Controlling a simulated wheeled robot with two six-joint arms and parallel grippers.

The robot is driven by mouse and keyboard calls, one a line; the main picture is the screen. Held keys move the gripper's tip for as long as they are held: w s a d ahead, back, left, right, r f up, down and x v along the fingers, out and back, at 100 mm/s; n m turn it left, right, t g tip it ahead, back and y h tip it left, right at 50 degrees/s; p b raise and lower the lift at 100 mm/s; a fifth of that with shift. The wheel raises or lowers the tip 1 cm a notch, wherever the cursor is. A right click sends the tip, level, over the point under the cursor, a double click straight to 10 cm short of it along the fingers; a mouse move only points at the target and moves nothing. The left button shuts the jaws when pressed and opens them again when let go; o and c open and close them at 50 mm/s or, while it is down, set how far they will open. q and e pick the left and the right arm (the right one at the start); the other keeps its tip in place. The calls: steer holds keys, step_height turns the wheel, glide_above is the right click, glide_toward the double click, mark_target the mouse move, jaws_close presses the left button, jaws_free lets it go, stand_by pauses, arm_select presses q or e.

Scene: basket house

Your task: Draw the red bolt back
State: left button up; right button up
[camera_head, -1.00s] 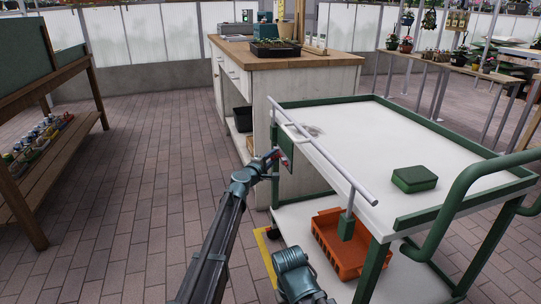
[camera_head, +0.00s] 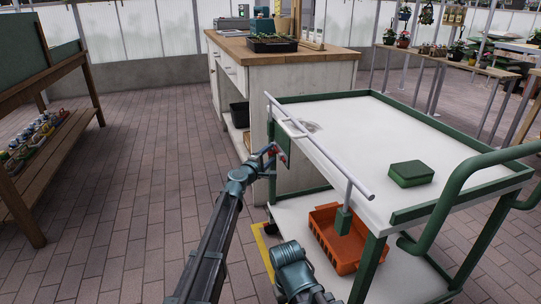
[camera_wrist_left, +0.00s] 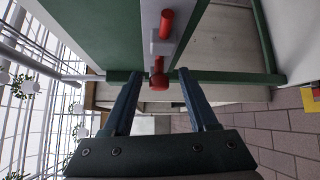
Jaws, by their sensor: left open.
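The red bolt (camera_wrist_left: 166,22) runs through a pale bracket on a grey plate against a green panel in the left wrist view. Its red knob (camera_wrist_left: 160,81) shows between the fingertips of my left gripper (camera_wrist_left: 159,74). The two dark fingers are spread, with a gap on both sides of the knob; I cannot tell how deep the knob sits between them. In the head view my left gripper (camera_head: 271,152) is at the near left end of the cart, next to a small red spot of the bolt (camera_head: 281,154).
The green-framed cart (camera_head: 330,106) has a grey rail (camera_head: 321,152) along its near side. A green box (camera_head: 410,173) lies on top and an orange crate (camera_head: 337,258) on the lower shelf. A wooden-topped cabinet (camera_head: 300,80) stands behind.

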arm_select(q)
steer(key=v, duration=1.3)
steer(key=shift+p, duration=0.4)
steer(key=shift+s, duration=0.1)
steer(key=s+d+f+m+g, duration=0.2)
steer(key=s+f+m+g, duration=0.7)
steer(key=s+f, duration=0.4)
steer(key=s+a+f+m+g+y, duration=0.35)
steer(key=s+a, duration=0.25)
steer(key=s, duration=0.3)
steer(key=s+a+f+m+g+y, duration=0.2)
steer(key=s+a+f+y, duration=0.2)
steer(key=s+a, duration=0.35)
steer(key=s+d+r+m+g+y+p, duration=0.1)
steer(key=s+d+r+m+p, duration=0.1)
steer(key=s+d+r+p, duration=0.3)
steer(key=s+d+r+m+y+p, duration=0.1)
steer(key=s+d+r+m+p, duration=0.1)
steer(key=d+r+p, duration=0.35)
step_height(320, 180, up, 35)
steer(key=d+p, duration=0.1)
steer(key=p, duration=3.4)
steer(key=shift+w+r, duration=0.2)
